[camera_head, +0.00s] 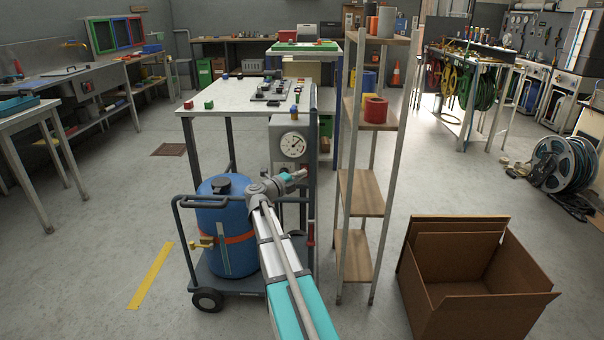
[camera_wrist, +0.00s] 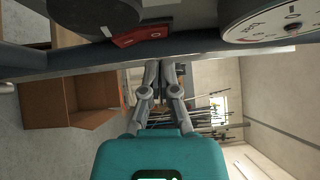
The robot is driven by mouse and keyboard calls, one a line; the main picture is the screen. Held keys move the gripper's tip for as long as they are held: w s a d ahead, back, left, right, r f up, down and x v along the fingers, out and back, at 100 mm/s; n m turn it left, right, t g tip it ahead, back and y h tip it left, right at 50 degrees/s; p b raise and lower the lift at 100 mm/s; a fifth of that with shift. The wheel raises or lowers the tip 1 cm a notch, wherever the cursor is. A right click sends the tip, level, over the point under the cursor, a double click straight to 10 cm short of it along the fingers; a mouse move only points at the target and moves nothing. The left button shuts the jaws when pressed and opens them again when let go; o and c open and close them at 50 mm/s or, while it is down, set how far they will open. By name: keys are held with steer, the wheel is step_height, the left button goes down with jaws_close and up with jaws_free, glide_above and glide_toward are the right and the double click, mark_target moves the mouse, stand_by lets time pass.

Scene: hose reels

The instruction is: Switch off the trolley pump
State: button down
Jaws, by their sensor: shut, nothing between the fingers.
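The trolley (camera_head: 240,287) carries a blue drum (camera_head: 222,258) with an orange band and a grey pump box (camera_head: 284,134). A round white gauge (camera_head: 293,145) is on the box; part of it shows in the wrist view (camera_wrist: 268,20). A red switch (camera_wrist: 140,36) with a dash mark sits beside the gauge in the wrist view. I cannot make out the switch in the head view, where my arm covers part of the box. My gripper (camera_head: 302,174) is shut and empty in front of the box, below the gauge. In the wrist view its fingertips (camera_wrist: 162,64) are close to the switch, apparently not touching it.
A grey trolley post (camera_head: 311,150) stands right beside my gripper. A wooden shelf rack (camera_head: 361,192) is just to the right, and an open cardboard box (camera_head: 470,290) is on the floor beyond. A white-topped table (camera_head: 225,97) stands behind the trolley.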

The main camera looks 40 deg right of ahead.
steer(key=s+a+r, duration=0.1)
steer(key=s+a, duration=0.1)
steer(key=a, duration=0.9)
steer(key=shift+a+p, duration=0.2)
steer(key=shift+p, duration=0.25)
steer(key=shift+r, duration=0.1)
